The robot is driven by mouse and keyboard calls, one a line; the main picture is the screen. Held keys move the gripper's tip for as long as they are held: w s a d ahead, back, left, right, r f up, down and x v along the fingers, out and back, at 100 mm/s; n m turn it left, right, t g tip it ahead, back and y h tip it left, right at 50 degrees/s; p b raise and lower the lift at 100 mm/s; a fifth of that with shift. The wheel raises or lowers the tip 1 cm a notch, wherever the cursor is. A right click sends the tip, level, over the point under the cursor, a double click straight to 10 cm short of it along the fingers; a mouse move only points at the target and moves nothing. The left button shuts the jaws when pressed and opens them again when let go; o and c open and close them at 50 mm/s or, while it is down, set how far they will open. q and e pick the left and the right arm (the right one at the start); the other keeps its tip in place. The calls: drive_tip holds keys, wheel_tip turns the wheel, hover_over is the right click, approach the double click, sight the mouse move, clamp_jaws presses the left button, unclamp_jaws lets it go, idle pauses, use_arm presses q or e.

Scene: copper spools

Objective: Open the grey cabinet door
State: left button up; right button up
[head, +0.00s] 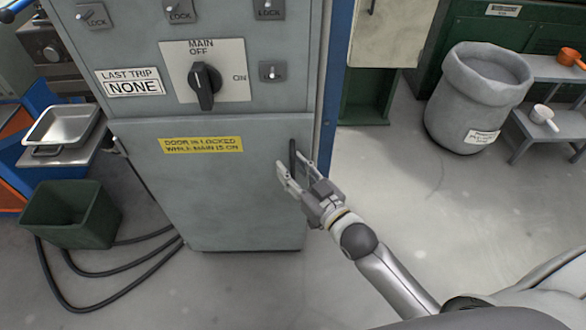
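The grey cabinet door (225,190) is shut, flush with the cabinet front. It carries a yellow label (201,145) reading "door is locked while main is on". A dark vertical handle (292,153) sits near the door's right edge. Above the door, the black main switch (205,86) stands upright, in line with OFF. My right gripper (296,171) is at the handle, its fingers apart and the handle's lower part between or just behind them. Whether they touch it cannot be told. My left gripper is out of view.
A dark green bin (70,214) and black cables (110,270) lie on the floor at the left. A metal tray (62,126) stands beside the cabinet. The floor before the door is clear. A grey barrel (475,100) and a step stand (550,125) are at the right.

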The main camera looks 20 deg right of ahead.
clamp_jaws()
idle(0.3)
